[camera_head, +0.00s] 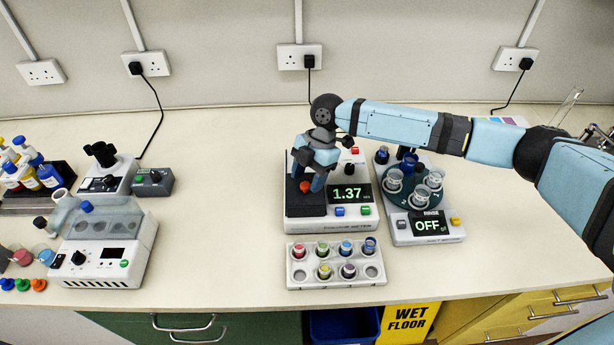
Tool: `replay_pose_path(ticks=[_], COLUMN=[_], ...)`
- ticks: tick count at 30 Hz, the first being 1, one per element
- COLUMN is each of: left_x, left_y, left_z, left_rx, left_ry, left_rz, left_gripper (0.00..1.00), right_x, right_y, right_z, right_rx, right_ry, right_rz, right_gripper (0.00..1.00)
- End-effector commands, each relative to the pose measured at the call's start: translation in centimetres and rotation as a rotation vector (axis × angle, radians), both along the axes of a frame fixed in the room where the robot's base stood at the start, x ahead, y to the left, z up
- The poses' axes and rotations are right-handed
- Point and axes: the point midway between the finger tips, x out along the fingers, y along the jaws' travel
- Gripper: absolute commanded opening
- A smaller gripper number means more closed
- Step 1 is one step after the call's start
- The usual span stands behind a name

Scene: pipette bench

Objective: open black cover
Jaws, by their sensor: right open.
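The black cover (305,207) is a dark block on the left part of a white device (333,222) whose display reads 1.37. It appears closed. A small red knob or button (305,187) shows at the cover. My right gripper (308,184) is open and points down over the cover, its fingertips on either side of the red part. I cannot tell whether they touch it. The gripper and wrist hide the back of the cover. My left gripper is not in view.
A white rack (336,281) with several coloured vials stands in front of the device. To the right is a machine (437,231) reading OFF with several glass cups. Another white device (103,271) and bottles (47,176) are at left. The bench between is clear.

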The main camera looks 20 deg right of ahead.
Motion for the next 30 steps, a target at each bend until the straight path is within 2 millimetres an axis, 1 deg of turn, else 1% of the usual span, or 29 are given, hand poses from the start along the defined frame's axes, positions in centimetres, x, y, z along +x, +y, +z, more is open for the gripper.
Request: replay_pose_path(ticks=[5, 12, 13, 14, 15, 17, 18, 19, 20, 23, 25, 26, 29, 30], left_x=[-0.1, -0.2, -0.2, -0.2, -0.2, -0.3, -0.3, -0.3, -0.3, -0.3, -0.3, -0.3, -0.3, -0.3], left_y=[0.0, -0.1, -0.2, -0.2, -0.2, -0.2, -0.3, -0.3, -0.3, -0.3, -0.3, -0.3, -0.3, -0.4], left_z=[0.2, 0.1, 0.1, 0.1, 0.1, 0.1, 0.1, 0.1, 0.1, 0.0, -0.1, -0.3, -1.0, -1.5], left_rx=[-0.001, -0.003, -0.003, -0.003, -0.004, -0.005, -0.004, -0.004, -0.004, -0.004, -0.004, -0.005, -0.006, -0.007], left_ry=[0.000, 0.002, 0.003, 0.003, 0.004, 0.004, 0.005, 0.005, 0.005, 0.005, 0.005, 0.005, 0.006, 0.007], left_rz=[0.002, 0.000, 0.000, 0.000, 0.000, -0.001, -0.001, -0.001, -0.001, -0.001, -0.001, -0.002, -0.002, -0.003], left_gripper=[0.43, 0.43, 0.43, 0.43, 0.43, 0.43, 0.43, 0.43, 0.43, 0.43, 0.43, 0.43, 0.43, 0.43], right_x=[-0.2, -0.2, -0.2, -0.2, -0.2, -0.2, -0.2, -0.2, -0.2, -0.2, 0.3, 0.6, 2.7, 3.8], right_y=[0.3, 0.3, 0.3, 0.3, 0.3, 0.3, 0.3, 0.3, 0.3, 0.3, 0.2, 0.1, -0.4, -0.7], right_z=[-0.8, -0.9, -0.9, -0.9, -0.9, -0.9, -0.9, -0.9, -0.9, -0.9, -1.0, -1.1, -1.3, -1.3], right_rx=[0.001, 0.001, 0.000, 0.000, 0.000, 0.000, 0.000, 0.000, 0.000, 0.000, -0.001, -0.002, -0.001, 0.000], right_ry=[-0.001, -0.001, -0.001, -0.001, -0.001, 0.000, 0.000, 0.000, 0.000, 0.000, -0.001, -0.001, -0.002, -0.002], right_rz=[0.001, 0.001, 0.000, 0.000, 0.000, 0.000, 0.000, 0.000, 0.000, 0.000, -0.001, -0.002, -0.005, -0.006], right_gripper=[0.52, 0.52, 0.47, 0.40, 0.31, 0.17, 0.08, 0.01, 0.00, 0.00, 0.00, 0.00, 0.00, 0.00])
